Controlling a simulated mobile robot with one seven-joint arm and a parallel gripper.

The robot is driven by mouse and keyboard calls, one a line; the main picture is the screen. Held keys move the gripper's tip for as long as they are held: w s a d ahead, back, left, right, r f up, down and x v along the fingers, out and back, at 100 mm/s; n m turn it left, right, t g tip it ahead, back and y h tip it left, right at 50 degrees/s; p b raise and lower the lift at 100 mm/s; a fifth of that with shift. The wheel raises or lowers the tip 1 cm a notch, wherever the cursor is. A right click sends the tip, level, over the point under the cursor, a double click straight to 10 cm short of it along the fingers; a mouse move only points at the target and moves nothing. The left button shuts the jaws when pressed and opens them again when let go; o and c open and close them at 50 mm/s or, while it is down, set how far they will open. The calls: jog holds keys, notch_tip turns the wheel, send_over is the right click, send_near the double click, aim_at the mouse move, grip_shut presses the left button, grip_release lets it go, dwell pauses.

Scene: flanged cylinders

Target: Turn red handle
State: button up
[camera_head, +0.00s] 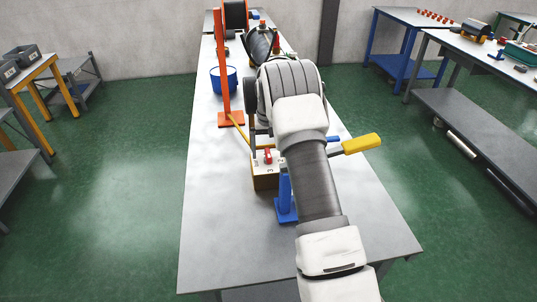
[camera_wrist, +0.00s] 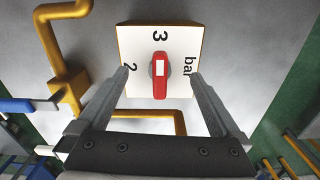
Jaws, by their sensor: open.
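The red handle (camera_wrist: 160,76) is a small rotary knob with a white mark, on the white face of a box (camera_wrist: 133,42) with a yellow-brown side. The face bears "2", "3" and "bar". The handle stands upright in the wrist view. My gripper (camera_wrist: 158,72) is open, its two fingers apart on either side of the handle, with a gap to it on both sides. In the head view the red handle (camera_head: 268,157) and its box (camera_head: 265,180) stand on the table, left of my arm.
A yellow pipe (camera_wrist: 52,40) runs beside the box. A blue stand (camera_head: 285,197), an orange post (camera_head: 224,75) and a yellow-handled lever (camera_head: 361,144) are close by. A blue bucket (camera_head: 223,80) stands farther back. The table's front left (camera_head: 220,240) is clear.

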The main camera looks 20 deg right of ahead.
aim_at(268, 152)
jog(key=shift+r+p, duration=1.65)
jog(key=shift+r, duration=1.35)
jog(key=shift+r, duration=0.1)
jog(key=s+a+r+t, duration=0.1)
jog(key=s+a+r, duration=0.2)
jog(key=s+r, duration=0.3)
jog(key=s+a+r+n+t, duration=0.15)
jog(key=s+r, duration=0.25)
jog(key=r, duration=0.4)
jog(key=s+a+r, duration=0.3)
jog(key=s+r, duration=0.2)
jog(key=r, duration=0.3)
jog(key=s+a+n+t, duration=0.1)
jog(key=s+a, duration=0.1)
jog(key=s, duration=0.9)
jog(key=s+a+t, duration=0.2)
jog(key=s+a, duration=0.1)
jog(key=s, duration=0.9)
jog(key=shift+r+n, duration=0.35)
jog(key=shift+a, duration=0.1)
